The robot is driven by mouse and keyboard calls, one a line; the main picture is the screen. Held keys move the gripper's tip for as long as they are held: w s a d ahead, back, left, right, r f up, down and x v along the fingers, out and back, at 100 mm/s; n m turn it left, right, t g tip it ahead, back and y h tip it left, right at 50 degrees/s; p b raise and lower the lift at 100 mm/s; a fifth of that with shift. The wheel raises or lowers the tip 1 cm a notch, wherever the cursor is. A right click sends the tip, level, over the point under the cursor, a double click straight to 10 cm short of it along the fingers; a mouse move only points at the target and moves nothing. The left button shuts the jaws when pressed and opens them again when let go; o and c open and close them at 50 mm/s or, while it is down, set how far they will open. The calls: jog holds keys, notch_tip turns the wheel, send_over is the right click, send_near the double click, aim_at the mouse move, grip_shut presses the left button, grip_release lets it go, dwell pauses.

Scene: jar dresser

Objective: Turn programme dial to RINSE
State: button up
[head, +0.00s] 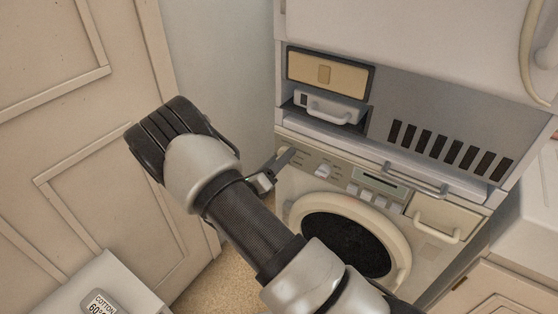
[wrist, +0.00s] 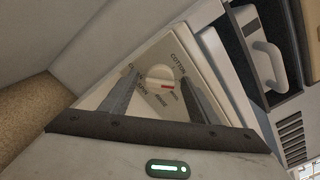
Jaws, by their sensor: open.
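The programme dial (wrist: 157,74) is a round pale knob on a cream panel, with a red mark at its lower right edge as seen in the wrist view. Printed words ring it; COTTON reads at the upper right, the others are small or partly hidden. My gripper (wrist: 160,84) is open, its two grey fingers either side of the dial in this view; I cannot tell whether they touch it. In the head view my gripper (head: 274,168) is at the left end of the washing machine's control panel (head: 340,181), near a white knob (head: 322,171).
The washing machine's round door (head: 343,243) is below the panel, and a drawer (head: 447,218) with a handle is at its right. A shelf unit with a small handled drawer (head: 327,106) stands above. A panelled door (head: 80,120) stands left.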

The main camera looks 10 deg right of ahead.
jog(key=shift+c, duration=0.3)
jog(key=c, duration=1)
jog(key=shift+m, duration=0.3)
jog(key=shift+s+f+m+b, duration=0.1)
jog(key=shift+m+b, duration=0.8)
jog(key=shift+m, duration=3.4)
jog(key=shift+s+m+b, duration=0.1)
jog(key=shift+m+b, duration=0.75)
jog(key=shift+m, duration=3.45)
